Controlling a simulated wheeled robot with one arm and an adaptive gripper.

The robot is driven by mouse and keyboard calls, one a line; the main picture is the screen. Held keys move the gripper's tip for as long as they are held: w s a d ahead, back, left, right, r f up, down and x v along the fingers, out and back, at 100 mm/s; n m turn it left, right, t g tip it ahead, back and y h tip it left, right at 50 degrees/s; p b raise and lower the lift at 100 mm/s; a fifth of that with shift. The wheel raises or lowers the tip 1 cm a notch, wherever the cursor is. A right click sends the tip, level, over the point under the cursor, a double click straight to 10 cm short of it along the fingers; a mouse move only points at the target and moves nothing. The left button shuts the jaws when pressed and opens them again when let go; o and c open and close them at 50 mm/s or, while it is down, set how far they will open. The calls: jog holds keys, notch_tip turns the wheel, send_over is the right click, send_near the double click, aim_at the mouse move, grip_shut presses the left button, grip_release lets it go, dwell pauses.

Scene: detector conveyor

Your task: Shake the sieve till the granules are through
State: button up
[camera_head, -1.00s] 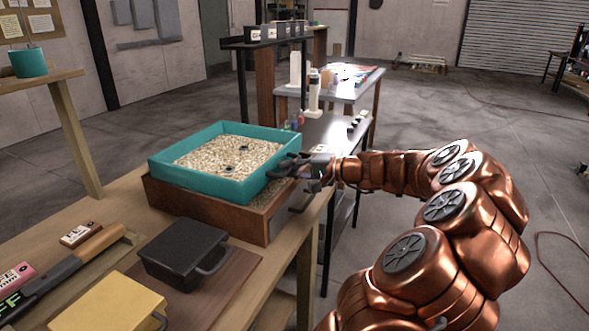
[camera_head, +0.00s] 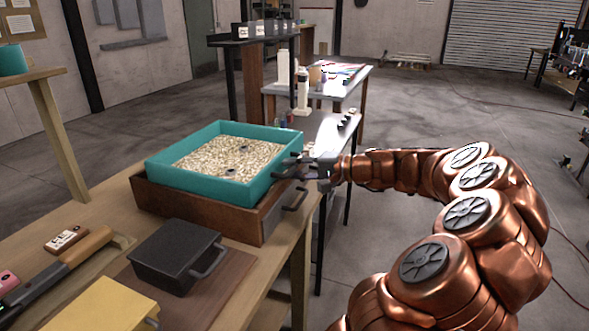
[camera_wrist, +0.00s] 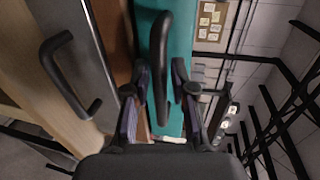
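The sieve (camera_head: 196,187) is a teal square tray with a bed of pale granules (camera_head: 225,158) and a couple of small dark bits. It sits on a brown wooden box (camera_head: 190,206); the box's inside is mostly hidden beneath it. My gripper (camera_head: 296,166) is at the sieve's right side. In the wrist view, the sieve's black handle (camera_wrist: 157,62) stands in front of its teal wall (camera_wrist: 179,40). The fingers of my gripper (camera_wrist: 161,85) are parted on either side of the handle, with visible gaps; contact is not evident.
The box has its own handle (camera_head: 296,199) below the sieve. A dark lidded container (camera_head: 178,255) and a yellow block (camera_head: 98,305) lie nearer on the wooden bench (camera_head: 95,212). A darker table (camera_head: 335,130) stands behind. Floor is open at the right.

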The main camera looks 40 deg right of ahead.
jog(key=v, duration=1.2)
